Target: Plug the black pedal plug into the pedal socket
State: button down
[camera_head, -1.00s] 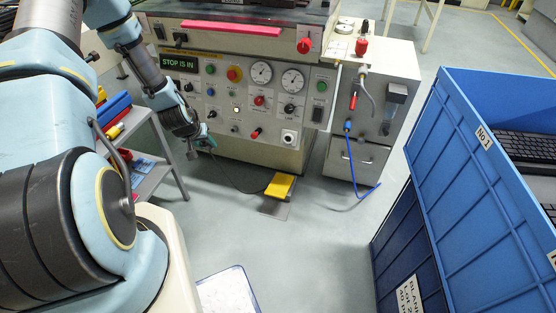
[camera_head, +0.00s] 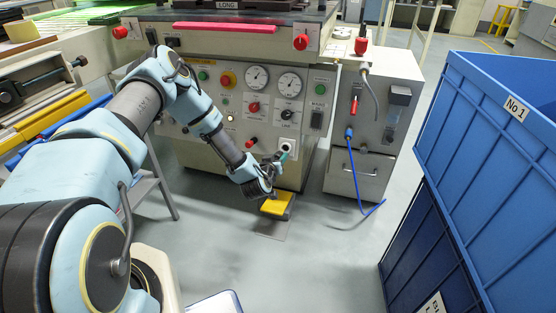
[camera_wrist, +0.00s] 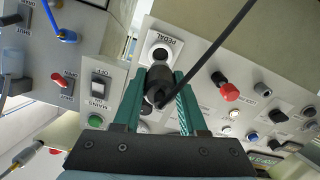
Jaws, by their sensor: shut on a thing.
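The black pedal plug (camera_wrist: 158,88) is between the green fingers of my gripper (camera_wrist: 160,80), which is shut on it. Its black cable runs up and to the right across the wrist view. The pedal socket (camera_wrist: 160,52), a white ring with a dark centre under the label PEDAL, shows just beyond the plug's front end. The dark centre is still visible above the plug, and I cannot tell whether they touch. In the head view my gripper (camera_head: 281,157) is close to the socket (camera_head: 287,146) at the panel's lower right. The plug is not clear there.
The yellow foot pedal (camera_head: 277,204) lies on the floor below the gripper. A grey cabinet (camera_head: 356,165) with a blue hose (camera_head: 348,134) stands to the right. A red knob (camera_wrist: 230,91) and other buttons are beside the socket. Blue crates (camera_head: 480,110) stand at the right.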

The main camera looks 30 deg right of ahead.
jog(key=shift+f, duration=0.1)
jog(key=shift+w+d+f+b, duration=0.15)
jog(key=shift+w+d+b, duration=0.05)
jog(key=shift+b, duration=0.1)
jog(key=shift+b+x, duration=1.1)
jog(key=shift+x, duration=0.7)
jog(key=shift+w+d, duration=0.2)
jog(key=shift+w, duration=0.05)
jog(key=shift+w+d+f+b, duration=0.2)
jog(key=shift+w+d+b, duration=0.2)
jog(key=shift+b, duration=0.15)
jog(key=shift+w+d+f+b, duration=0.15)
jog(key=shift+w+d+b, duration=0.1)
jog(key=shift+w+b, duration=0.1)
jog(key=shift+c, duration=2.3)
grip_release()
jog(key=shift+o, duration=0.2)
